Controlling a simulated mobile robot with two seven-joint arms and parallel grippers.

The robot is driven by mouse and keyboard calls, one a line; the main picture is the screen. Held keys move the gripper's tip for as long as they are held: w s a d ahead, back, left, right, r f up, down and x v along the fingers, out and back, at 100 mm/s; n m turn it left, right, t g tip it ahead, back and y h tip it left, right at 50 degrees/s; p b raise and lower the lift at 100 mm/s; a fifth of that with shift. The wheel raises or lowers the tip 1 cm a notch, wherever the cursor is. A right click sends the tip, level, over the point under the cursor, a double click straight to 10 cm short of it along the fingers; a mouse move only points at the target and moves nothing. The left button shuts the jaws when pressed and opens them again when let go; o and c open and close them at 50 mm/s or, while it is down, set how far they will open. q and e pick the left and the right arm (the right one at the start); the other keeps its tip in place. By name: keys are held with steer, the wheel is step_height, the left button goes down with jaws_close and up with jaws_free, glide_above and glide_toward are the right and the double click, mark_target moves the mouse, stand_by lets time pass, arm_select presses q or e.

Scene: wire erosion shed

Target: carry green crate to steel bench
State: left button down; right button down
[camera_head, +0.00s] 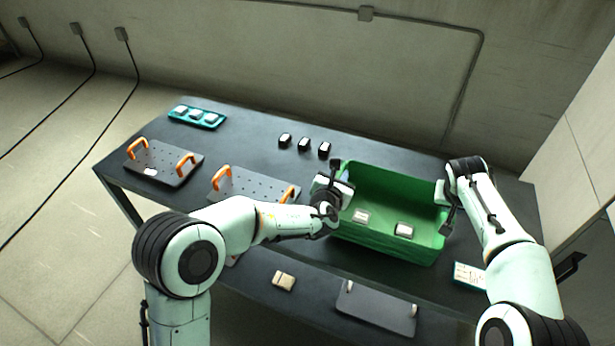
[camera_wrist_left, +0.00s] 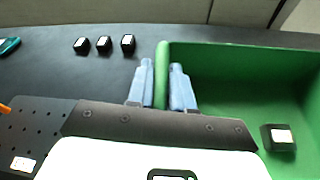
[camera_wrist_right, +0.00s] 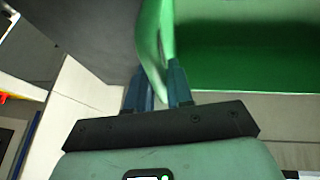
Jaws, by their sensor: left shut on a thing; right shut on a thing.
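The green crate (camera_head: 385,243) is at the right part of a dark table (camera_head: 255,150), with two small white-topped blocks (camera_head: 403,230) inside. I cannot tell if its base touches the table top. My left gripper (camera_head: 343,180) is shut on the crate's left wall. The left wrist view shows its blue fingers on both sides of the green rim (camera_wrist_left: 163,75). My right gripper (camera_head: 443,205) is shut on the opposite wall, and the right wrist view shows the rim (camera_wrist_right: 152,45) between its fingers. I cannot tell whether the dark table is the steel bench.
Two perforated plates with orange handles (camera_head: 165,163) lie left of the crate. Three black blocks (camera_head: 304,144) and a teal tray (camera_head: 198,117) are behind. A pale cabinet (camera_head: 570,170) stands right.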

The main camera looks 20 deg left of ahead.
arm_select(q)
steer(key=shift+f, duration=0.35)
arm_select(e)
steer(key=shift+f, duration=0.35)
arm_select(q)
steer(key=c, duration=1)
jaws_free()
steer(key=shift+f, duration=0.1)
arm_select(e)
steer(key=c, duration=1)
jaws_free()
steer(key=shift+f, duration=0.1)
arm_select(q)
steer(key=v, duration=1.2)
arm_select(e)
steer(key=v, duration=1.2)
arm_select(q)
steer(key=shift+s+f, duration=0.1)
